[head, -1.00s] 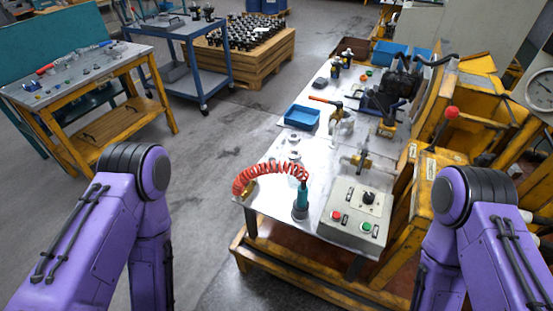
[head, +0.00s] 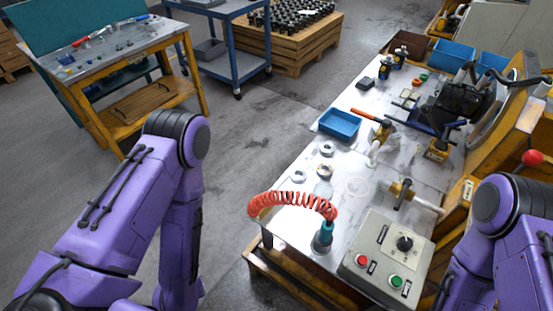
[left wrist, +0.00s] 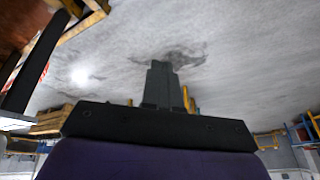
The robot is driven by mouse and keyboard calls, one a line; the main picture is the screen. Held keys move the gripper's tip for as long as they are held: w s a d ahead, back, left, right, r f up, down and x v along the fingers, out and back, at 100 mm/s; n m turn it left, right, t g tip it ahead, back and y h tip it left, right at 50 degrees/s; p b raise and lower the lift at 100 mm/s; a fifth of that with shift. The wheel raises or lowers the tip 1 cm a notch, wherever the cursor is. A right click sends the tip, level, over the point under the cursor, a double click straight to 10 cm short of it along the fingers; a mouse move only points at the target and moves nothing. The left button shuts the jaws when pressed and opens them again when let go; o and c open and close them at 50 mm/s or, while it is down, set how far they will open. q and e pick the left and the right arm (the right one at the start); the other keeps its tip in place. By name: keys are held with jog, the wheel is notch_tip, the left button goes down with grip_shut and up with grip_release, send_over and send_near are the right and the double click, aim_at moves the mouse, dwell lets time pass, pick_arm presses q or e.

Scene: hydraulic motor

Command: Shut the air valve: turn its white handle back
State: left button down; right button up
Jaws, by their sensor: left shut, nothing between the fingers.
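The air valve and its white handle cannot be made out for certain in either view. A red coiled air hose (head: 290,198) arches over the near left corner of the workbench, and its right end meets a teal tool (head: 322,238) standing on the bench. The hose's left end hangs at the bench edge, where any fitting is too small to tell. My left gripper (left wrist: 161,66) is shut and empty in the left wrist view, with grey floor beyond its fingers. It is out of the head view, away from the bench top. My right gripper is in neither view.
A control box (head: 385,262) with red and green buttons sits at the bench's near end. A brass-coloured fitting (head: 401,189) and a blue tray (head: 340,124) lie farther back. Open floor (head: 235,150) separates the workbench from the yellow-legged table (head: 125,62).

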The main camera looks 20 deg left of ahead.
pick_arm(q)
jog(key=w+d+m+t+h+b, duration=0.1)
jog(key=w+d+h+b, duration=0.15)
jog(key=w, duration=0.95)
jog(key=w+d+m+h+b, duration=0.2)
jog(key=w+d+b, duration=0.1)
jog(key=w, duration=1)
jog(key=w+r+m+g+h+b, duration=0.1)
jog(key=w+r+m, duration=0.3)
jog(key=r, duration=0.6)
jog(key=w+r+m+g+h+b, duration=0.1)
jog(key=w+r+m+h, duration=0.3)
jog(key=r, duration=0.7)
jog(key=shift+w+a+r+m+b, duration=0.25)
jog(key=shift+w+a+m+b, duration=0.15)
jog(key=shift+w+m+b, duration=0.5)
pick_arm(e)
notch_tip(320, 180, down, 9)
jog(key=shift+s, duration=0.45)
pick_arm(q)
jog(key=shift+w+h, duration=0.1)
jog(key=shift+h, duration=0.15)
